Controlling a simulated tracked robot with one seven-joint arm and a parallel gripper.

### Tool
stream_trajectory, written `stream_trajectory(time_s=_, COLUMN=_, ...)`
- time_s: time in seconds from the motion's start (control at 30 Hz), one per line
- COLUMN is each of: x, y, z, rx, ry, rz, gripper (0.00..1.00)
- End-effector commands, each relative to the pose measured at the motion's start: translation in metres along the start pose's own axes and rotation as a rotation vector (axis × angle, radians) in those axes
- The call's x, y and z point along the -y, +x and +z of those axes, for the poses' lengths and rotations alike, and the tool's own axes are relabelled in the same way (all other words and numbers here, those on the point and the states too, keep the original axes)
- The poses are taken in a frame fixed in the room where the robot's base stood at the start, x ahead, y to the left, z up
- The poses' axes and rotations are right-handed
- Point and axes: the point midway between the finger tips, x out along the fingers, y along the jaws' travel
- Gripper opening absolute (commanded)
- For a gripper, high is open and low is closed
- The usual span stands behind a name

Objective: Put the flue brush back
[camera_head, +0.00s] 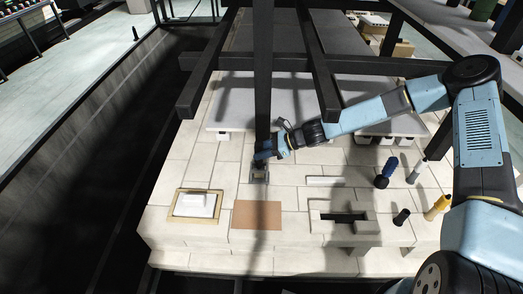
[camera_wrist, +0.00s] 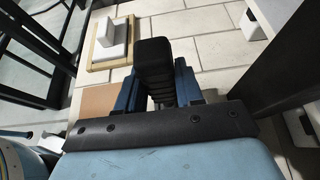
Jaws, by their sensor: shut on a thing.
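A white block on a tan-framed plate (camera_head: 197,204) and a brown tile (camera_head: 257,215) lie nearer the front. A slotted block (camera_head: 343,217) and blue (camera_head: 387,172), black (camera_head: 401,217) and yellow (camera_head: 438,207) tools stand right. The dark post (camera_head: 263,70) and overhead beams crowd my gripper.

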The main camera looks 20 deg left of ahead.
Motion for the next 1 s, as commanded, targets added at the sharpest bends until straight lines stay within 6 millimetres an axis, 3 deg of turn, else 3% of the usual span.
stream_trajectory(time_s=0.43, x=0.0001, y=0.0022, z=-0.0041, rx=0.0, ry=0.0, rz=0.0, gripper=0.0)
stream_trajectory(time_s=0.47, x=0.0, y=0.0022, z=-0.0041, rx=0.0, ry=0.0, rz=0.0, gripper=0.38)
stream_trajectory(time_s=0.77, x=0.0001, y=0.0021, z=-0.0042, rx=0.0, ry=0.0, rz=0.0, gripper=0.66)
stream_trajectory(time_s=1.0, x=0.0, y=0.0021, z=-0.0044, rx=0.0, ry=0.0, rz=0.0, gripper=0.66)
